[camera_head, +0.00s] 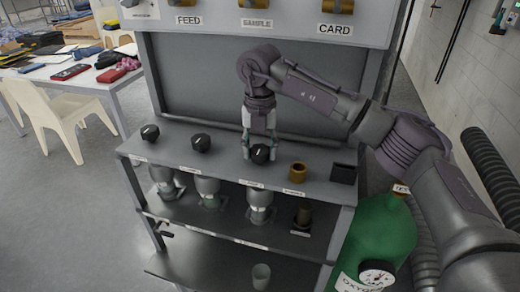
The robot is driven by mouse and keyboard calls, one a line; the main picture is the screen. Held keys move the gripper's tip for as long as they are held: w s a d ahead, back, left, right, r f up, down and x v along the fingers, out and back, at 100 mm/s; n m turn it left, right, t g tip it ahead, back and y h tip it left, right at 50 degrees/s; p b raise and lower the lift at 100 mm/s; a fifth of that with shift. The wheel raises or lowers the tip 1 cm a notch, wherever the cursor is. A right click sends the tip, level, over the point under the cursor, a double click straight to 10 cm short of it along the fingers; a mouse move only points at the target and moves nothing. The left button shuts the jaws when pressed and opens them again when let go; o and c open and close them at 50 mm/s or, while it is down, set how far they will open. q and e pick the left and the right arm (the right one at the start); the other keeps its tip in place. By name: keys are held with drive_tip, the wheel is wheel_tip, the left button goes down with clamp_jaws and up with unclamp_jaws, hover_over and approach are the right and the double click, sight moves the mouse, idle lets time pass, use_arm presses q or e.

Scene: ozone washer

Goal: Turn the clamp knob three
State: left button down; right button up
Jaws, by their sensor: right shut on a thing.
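A row of black knobs sits on the grey top shelf of the washer bench (225,167). The left knob (150,132) and the middle knob (201,142) stand free. My right gripper (260,150) points down from above, its fingers shut around the third black knob (260,154), which stays on the shelf. The label in front of that knob is too small to read. My left gripper is not in view.
A brass ring (298,172) and a dark block (343,174) stand right of the gripped knob. A green oxygen cylinder (386,232) is beside the bench. Glass vessels (208,188) sit below. FEED, SAMPLE and CARD labels are on the panel above.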

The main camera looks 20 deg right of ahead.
sight(260, 150)
drive_tip(key=shift+r, duration=0.1)
idle(0.3)
drive_tip(key=o, duration=1.2)
drive_tip(key=shift+c, duration=0.2)
wheel_tip(260, 150, up, 7)
drive_tip(key=shift+r, duration=0.2)
